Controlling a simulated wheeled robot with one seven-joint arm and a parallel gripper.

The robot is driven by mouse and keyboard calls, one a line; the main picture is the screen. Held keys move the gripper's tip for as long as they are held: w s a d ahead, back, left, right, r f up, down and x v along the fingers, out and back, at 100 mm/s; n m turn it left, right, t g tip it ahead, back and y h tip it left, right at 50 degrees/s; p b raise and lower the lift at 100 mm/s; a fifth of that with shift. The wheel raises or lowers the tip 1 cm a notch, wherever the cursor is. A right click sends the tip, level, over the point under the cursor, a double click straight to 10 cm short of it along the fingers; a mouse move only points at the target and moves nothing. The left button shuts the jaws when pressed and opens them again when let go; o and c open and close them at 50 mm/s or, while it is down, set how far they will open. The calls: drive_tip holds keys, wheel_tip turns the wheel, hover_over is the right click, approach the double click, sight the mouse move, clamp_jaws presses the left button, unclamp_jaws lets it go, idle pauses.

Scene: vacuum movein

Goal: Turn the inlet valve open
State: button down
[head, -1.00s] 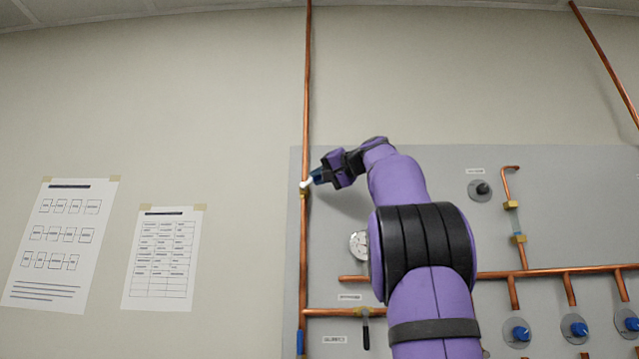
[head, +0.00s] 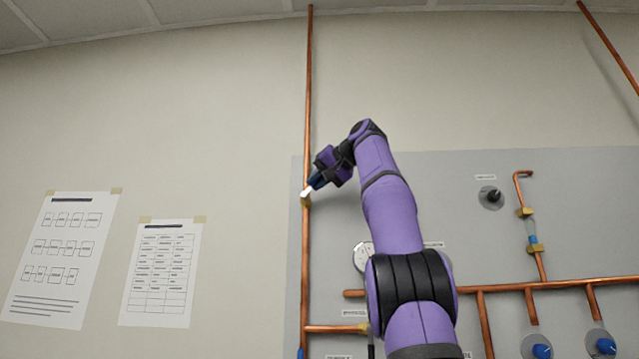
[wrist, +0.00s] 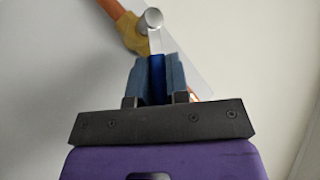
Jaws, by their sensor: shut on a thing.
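A brass valve (head: 305,199) sits on the vertical copper pipe at the left edge of the grey panel. In the wrist view the brass body (wrist: 130,32) shows with a round silver stem cap (wrist: 153,17) and a flat lever with a blue grip (wrist: 157,78). My gripper (head: 316,182) reaches it from the upper right and points down and left. In the wrist view its blue-grey fingers (wrist: 157,75) are shut on the lever's blue grip, one on each side. The fingers and arm hide part of the lever in the head view. No label for this valve is readable.
The grey panel (head: 450,220) carries a round gauge (head: 361,257), partly behind my arm, a black knob (head: 491,197), copper pipes (head: 520,285) and several blue knobs low on the right. Paper sheets (head: 160,270) hang on the wall at left.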

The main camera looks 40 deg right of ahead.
sight(319, 180)
idle(0.4)
drive_tip(key=c, duration=1.1)
unclamp_jaws()
drive_tip(key=shift+s, duration=0.1)
drive_tip(key=shift+v, duration=1.75)
drive_tip(key=s, duration=1.1)
drive_tip(key=shift+s+d+f, duration=0.1)
drive_tip(key=shift+s+d, duration=0.05)
drive_tip(key=shift+d, duration=0.1)
